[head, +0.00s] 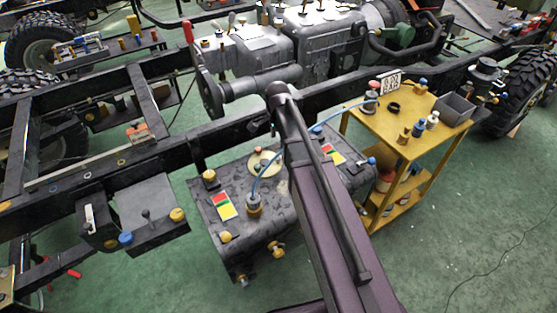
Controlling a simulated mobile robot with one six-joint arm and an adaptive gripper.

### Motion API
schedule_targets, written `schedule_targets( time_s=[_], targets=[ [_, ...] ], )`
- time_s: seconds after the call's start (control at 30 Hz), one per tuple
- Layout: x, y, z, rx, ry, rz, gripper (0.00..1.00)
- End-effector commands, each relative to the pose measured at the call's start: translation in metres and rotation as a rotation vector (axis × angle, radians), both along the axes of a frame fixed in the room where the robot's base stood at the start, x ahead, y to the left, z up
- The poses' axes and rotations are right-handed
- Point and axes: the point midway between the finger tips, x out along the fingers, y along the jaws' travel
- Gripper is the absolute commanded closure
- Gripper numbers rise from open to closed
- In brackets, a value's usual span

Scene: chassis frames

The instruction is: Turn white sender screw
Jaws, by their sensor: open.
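A dark grey tank (212,211) sits below the chassis rail, left of my arm. On its top is a round pale cream disc (257,167) with small fittings, which looks like a sender plate. I cannot pick out a separate white screw on it at this size. My arm crosses the picture from the bottom to the rail and covers part of the tank. My gripper does not show and seems hidden behind the arm.
A black chassis rail (130,160) runs above the tank, with a red-tipped lever (188,32) and gearbox (325,45) behind it. A yellow trolley (395,117) with bottles and a grey bin (455,109) stands right. Green floor (470,215) is mostly clear at lower right.

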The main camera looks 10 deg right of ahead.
Motion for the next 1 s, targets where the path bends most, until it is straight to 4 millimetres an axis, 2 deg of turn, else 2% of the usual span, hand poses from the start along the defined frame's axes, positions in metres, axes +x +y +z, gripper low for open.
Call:
schedule_targets(
  time_s=[0.1, 1.0],
  targets=[
    [0.000, 0.000, -0.014, 0.000, 0.000, 0.000, 0.29],
    [0.000, -0.001, -0.081, 0.000, 0.000, -0.001, 0.29]
  ],
)
